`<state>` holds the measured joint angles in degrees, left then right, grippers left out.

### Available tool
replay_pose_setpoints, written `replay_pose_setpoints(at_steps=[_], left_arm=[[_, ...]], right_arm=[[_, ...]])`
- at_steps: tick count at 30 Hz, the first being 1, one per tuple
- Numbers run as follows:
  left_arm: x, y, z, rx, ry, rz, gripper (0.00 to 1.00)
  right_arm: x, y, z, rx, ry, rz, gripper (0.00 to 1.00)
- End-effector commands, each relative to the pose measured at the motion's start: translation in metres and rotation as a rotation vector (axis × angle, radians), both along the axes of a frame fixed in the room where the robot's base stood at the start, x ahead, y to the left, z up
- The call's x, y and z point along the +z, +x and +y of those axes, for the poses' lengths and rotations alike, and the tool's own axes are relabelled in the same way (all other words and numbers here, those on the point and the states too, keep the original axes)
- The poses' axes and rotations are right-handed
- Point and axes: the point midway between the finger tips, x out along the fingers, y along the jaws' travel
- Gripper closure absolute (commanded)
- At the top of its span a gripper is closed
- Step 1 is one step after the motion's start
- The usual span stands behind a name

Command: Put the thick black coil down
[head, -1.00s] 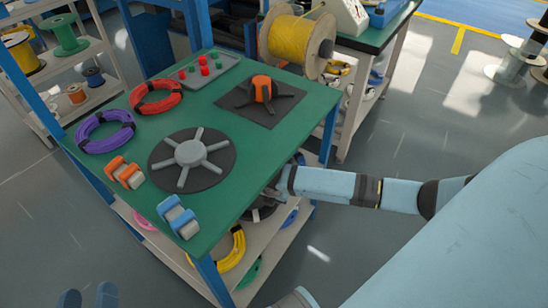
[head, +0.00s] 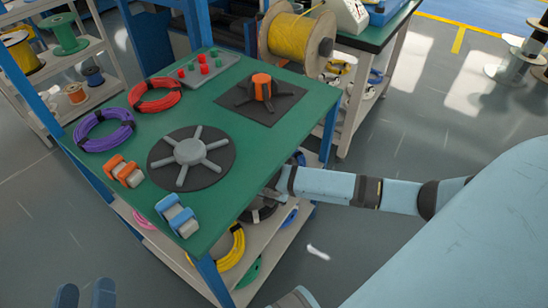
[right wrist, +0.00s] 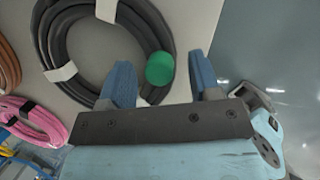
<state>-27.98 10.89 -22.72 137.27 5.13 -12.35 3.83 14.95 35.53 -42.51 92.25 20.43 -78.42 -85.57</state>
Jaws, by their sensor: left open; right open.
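The thick black coil (right wrist: 75,40) lies flat on a pale shelf in the right wrist view, bound with white bands. In the head view it partly shows on the lower shelf (head: 258,213) below the green table's edge. My right gripper (right wrist: 162,75) is open at the coil's near right side. One finger overlaps the ring's inside edge and the other is outside it, with the coil's band between them. I cannot tell whether they touch it. A green disc (right wrist: 160,69) sits between the fingers. My left gripper (head: 85,294) is open and empty at the bottom left.
The green table (head: 120,225) above carries red (head: 155,96) and purple (head: 105,130) coils and a grey spoked disc (head: 190,152). A yellow coil (head: 232,250) lies on the lower shelf. A pink coil (right wrist: 30,120) is left of the black one.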

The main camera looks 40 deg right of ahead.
Motion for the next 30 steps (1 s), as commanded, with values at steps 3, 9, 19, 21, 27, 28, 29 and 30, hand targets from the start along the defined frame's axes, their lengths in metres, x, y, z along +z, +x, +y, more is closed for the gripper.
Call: replay_pose_setpoints(at_steps=[3, 9, 19, 21, 27, 28, 29, 30], left_arm=[[-0.012, 0.001, 0.007, 0.021, 0.044, 0.072, 0.43], [-0.041, -0.003, 0.017, 0.045, 0.116, 0.192, 0.43], [-0.07, -0.01, 0.029, 0.065, 0.194, 0.318, 0.43], [-0.073, -0.011, 0.03, 0.067, 0.202, 0.33, 0.43], [-0.077, -0.012, 0.032, 0.068, 0.21, 0.345, 0.43], [-0.077, -0.012, 0.032, 0.068, 0.21, 0.345, 0.43], [-0.077, -0.012, 0.032, 0.068, 0.21, 0.345, 0.43], [-0.077, -0.012, 0.032, 0.068, 0.21, 0.345, 0.43]], right_arm=[[0.024, -0.003, 0.003, 0.001, 0.0, -0.002, 0.43], [0.027, -0.037, 0.037, 0.003, 0.002, 0.002, 0.43], [0.025, -0.082, 0.08, 0.002, 0.002, 0.001, 0.43], [0.025, -0.086, 0.085, 0.001, 0.001, 0.0, 0.43], [0.024, -0.091, 0.089, -0.001, 0.0, 0.0, 0.43], [0.024, -0.091, 0.089, -0.001, 0.0, 0.0, 0.43], [0.024, -0.091, 0.089, -0.001, 0.0, 0.0, 0.43], [0.024, -0.091, 0.089, -0.001, 0.0, 0.0, 0.43]])
